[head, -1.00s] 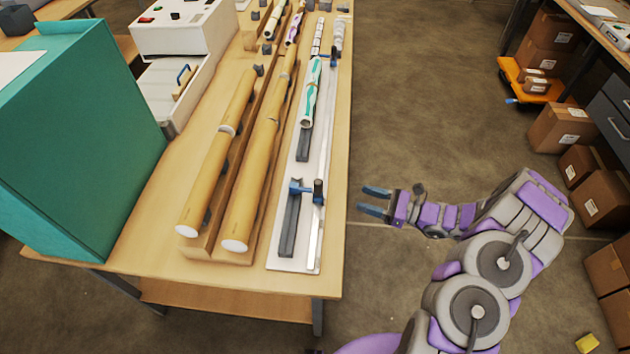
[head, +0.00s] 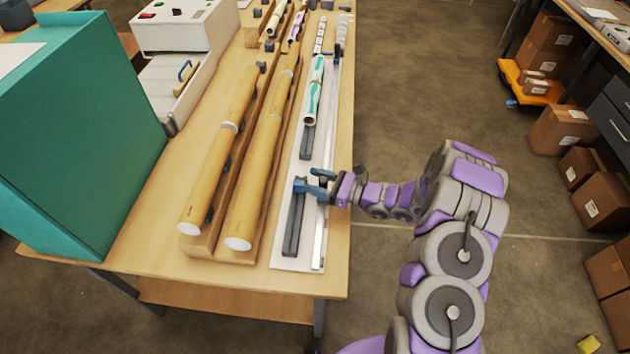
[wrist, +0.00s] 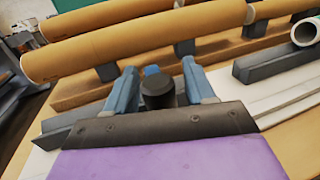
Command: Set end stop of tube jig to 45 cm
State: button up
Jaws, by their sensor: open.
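The tube jig (head: 281,263) is a long white base along the table's right side, with dark V-blocks and a metal rail (head: 318,250). A rolled white and green tube (head: 314,92) lies on its farther part. The blue end stop (head: 301,185) sits near the jig's front end; its black knob (wrist: 158,92) shows in the wrist view. My gripper (head: 322,180) is open at the end stop. In the wrist view, my two blue fingers (wrist: 160,88) stand on either side of the knob. Whether they touch it I cannot tell. The scale marks are not readable.
Two long cardboard tubes (head: 208,175) lie in a wooden rack left of the jig. A teal box (head: 85,130) and a white machine (head: 185,25) stand farther left.

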jog(key=shift+a, duration=0.25)
jog(key=shift+d, duration=0.45)
jog(key=shift+c, duration=1.4)
jog(key=shift+r, duration=0.1)
grip_shut()
